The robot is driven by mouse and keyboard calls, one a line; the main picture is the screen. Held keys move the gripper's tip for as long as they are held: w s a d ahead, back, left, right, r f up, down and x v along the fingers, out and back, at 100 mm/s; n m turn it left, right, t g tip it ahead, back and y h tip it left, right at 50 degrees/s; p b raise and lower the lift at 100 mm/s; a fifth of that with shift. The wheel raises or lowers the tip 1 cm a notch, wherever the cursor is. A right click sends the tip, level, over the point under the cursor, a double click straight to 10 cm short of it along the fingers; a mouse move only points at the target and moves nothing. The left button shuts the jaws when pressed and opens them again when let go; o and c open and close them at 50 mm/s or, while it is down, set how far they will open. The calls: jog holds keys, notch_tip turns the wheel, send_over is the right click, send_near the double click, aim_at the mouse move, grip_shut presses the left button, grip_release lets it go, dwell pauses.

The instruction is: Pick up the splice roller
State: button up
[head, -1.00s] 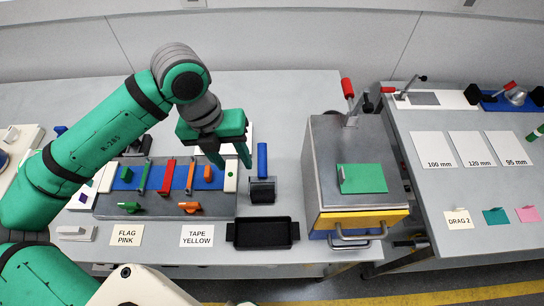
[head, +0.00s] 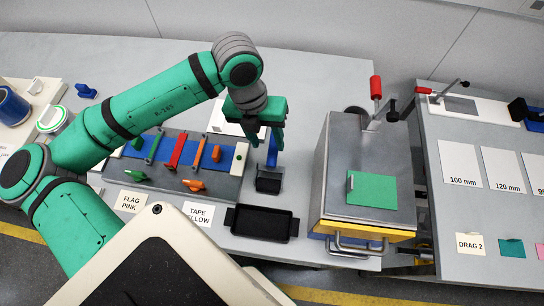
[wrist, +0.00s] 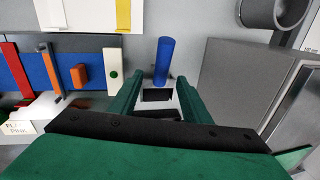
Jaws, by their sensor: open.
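The splice roller appears to be the blue cylinder (head: 272,152) that stands out from a small black block (head: 268,181) on the grey bench. In the wrist view the blue cylinder (wrist: 164,60) shows just beyond the fingertips, roughly in line with the gap between them. My gripper (head: 266,142) is open and empty, above and beside the cylinder, partly covering it in the head view. In the wrist view my gripper (wrist: 157,80) has its two green fingers apart. Whether a finger touches the cylinder cannot be told.
A grey panel (head: 205,189) with coloured bars lies to the left. A black tray (head: 262,223) sits in front. A large grey box (head: 343,140) with a green plate (head: 371,189) stands to the right. A second bench (head: 440,240) lies beyond a gap.

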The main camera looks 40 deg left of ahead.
aim_at(272, 151)
jog(key=f, duration=0.3)
jog(key=d+f, duration=0.1)
jog(key=f, duration=0.1)
jog(key=shift+w, duration=0.25)
jog(key=shift+r, duration=0.1)
grip_shut()
